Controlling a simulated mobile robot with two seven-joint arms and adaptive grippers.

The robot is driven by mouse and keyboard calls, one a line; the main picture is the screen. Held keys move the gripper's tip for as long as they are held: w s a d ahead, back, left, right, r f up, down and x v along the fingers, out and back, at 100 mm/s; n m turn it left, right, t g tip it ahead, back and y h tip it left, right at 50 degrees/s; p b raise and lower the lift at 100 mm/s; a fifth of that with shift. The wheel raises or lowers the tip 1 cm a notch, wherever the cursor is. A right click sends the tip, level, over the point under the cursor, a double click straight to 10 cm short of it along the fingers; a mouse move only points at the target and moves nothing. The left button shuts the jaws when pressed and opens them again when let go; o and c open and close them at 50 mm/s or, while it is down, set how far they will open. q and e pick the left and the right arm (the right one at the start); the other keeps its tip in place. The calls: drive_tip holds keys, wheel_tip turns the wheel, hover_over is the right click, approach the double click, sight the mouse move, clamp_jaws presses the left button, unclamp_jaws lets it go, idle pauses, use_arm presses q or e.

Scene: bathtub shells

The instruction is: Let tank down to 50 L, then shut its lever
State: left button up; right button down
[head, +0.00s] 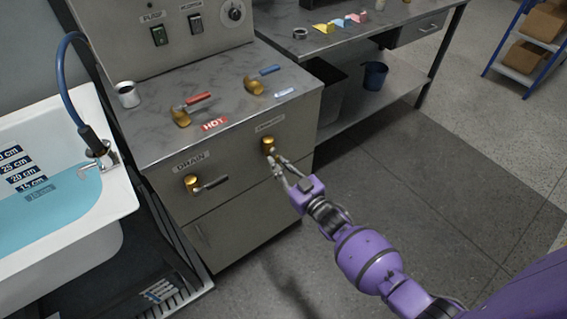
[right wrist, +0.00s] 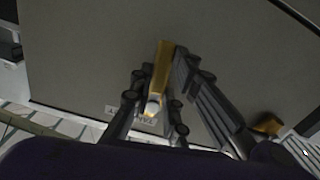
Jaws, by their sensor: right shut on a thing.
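On the front of the grey cabinet, a brass valve (head: 269,146) sits under a small label too blurred to read. My right gripper (head: 281,168) is at this valve, its fingers shut on the valve's lever, which is mostly hidden in the head view. In the right wrist view a brass lever (right wrist: 161,75) lies between the two fingers. To the left, a brass valve marked DRAIN (head: 192,183) has a dark lever (head: 211,184) pointing right. A white tub (head: 118,200) holds blue water (head: 45,212), with a scale in cm on its wall. No litre marking is readable. My left gripper is out of view.
The cabinet top carries a red HOT lever (head: 195,100), a blue lever (head: 266,71) and a metal cup (head: 127,94). A switch panel (head: 175,25) stands behind. A workbench (head: 350,40) with a blue bucket (head: 375,75) is at the back right. The floor at right is clear.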

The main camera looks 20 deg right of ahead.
drive_tip(key=shift+s+a+m, duration=0.1)
drive_tip(key=shift+a+m, duration=0.25)
drive_tip(key=shift+m, duration=0.45)
drive_tip(key=c, duration=1.7)
unclamp_jaws()
drive_tip(key=v, duration=1.2)
